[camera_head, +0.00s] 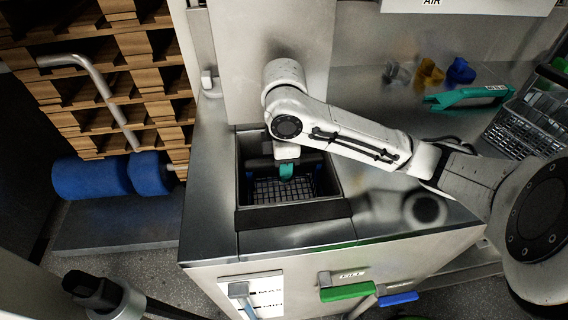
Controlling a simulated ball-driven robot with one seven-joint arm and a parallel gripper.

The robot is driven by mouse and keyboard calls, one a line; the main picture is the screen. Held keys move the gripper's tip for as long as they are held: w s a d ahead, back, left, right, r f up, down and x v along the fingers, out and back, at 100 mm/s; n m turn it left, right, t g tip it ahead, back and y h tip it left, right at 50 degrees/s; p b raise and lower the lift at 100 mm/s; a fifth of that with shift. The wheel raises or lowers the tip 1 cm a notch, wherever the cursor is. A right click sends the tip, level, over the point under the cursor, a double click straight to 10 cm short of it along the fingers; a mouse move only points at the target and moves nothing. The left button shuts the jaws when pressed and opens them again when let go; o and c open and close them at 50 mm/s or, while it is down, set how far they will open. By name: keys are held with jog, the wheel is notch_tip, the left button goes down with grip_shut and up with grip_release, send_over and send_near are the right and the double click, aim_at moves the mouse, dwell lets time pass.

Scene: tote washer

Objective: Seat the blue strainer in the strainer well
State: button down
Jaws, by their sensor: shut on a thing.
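The strainer well (290,216) is a dark rectangular opening in the steel counter, left of the picture's middle. The strainer (283,192) shows inside it as a dark mesh bottom with dark blue sides. My gripper (287,171) reaches down into the well from above and is shut at the strainer's back part, by a teal piece. My wrist and the shadow hide the grip itself and the strainer's back edge. I cannot tell whether the strainer rests fully on the well's bottom.
Right of the well the counter is clear, under my arm. Farther back lie yellow and blue pieces (460,70), a teal tool (470,96) and a grey wire basket (525,128). A steel panel rises behind the well. Green (347,291) and blue (398,299) handles jut from the front.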

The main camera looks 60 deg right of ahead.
jog(key=shift+a+f, duration=0.2)
jog(key=shift+f, duration=0.25)
jog(key=shift+c, duration=0.8)
grip_release()
jog(key=shift+s+f, duration=0.15)
jog(key=shift+f, duration=0.05)
jog(key=shift+r, duration=0.1)
jog(key=shift+d+r+p, duration=0.1)
jog(key=shift+r+p, duration=0.6)
jog(key=shift+r, duration=0.05)
jog(key=shift+r+p, duration=3.85)
jog(key=shift+r, duration=0.25)
